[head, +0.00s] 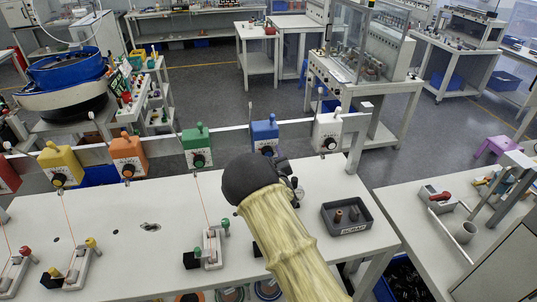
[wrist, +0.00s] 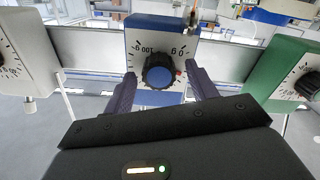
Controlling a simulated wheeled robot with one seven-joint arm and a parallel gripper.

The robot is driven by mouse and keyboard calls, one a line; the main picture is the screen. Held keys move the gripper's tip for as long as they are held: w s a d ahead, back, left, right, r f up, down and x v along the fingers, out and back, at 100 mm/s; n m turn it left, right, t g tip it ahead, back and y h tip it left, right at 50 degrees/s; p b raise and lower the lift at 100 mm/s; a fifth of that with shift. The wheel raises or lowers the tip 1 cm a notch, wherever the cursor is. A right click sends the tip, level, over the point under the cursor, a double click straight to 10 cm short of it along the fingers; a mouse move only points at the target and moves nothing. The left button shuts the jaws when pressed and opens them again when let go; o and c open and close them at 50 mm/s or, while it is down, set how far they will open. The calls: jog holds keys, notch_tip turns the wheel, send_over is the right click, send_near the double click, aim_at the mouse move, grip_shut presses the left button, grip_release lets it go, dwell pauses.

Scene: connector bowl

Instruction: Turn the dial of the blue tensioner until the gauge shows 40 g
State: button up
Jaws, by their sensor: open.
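The blue tensioner (head: 264,131) hangs on the white rail, between the green and white ones, its lower part partly hidden by my arm in the head view. In the wrist view the blue tensioner (wrist: 153,35) faces me, with a scale reading 0 g and 100 g. Its black dial with a blue cap (wrist: 160,76) sits below the scale, and a small red mark shows at its right edge. My gripper (wrist: 160,90) is open, with one finger on each side of the dial; I cannot tell whether they touch it. The gauge is not clearly in view.
Green (head: 197,145), white (head: 327,131), orange (head: 129,153) and yellow (head: 60,164) tensioners share the rail (head: 226,130). On the white table stand a grey tray (head: 347,225) and a small fixture (head: 212,248). Threads run down from several tensioners.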

jog(key=c, duration=1)
jog(key=shift+d+f+m+b, duration=0.15)
jog(key=shift+m+b, duration=0.35)
jog(key=shift+b, duration=0.6)
jog(key=m+b, duration=0.6)
jog(key=b, duration=0.5)
jog(key=shift+m+b, duration=0.4)
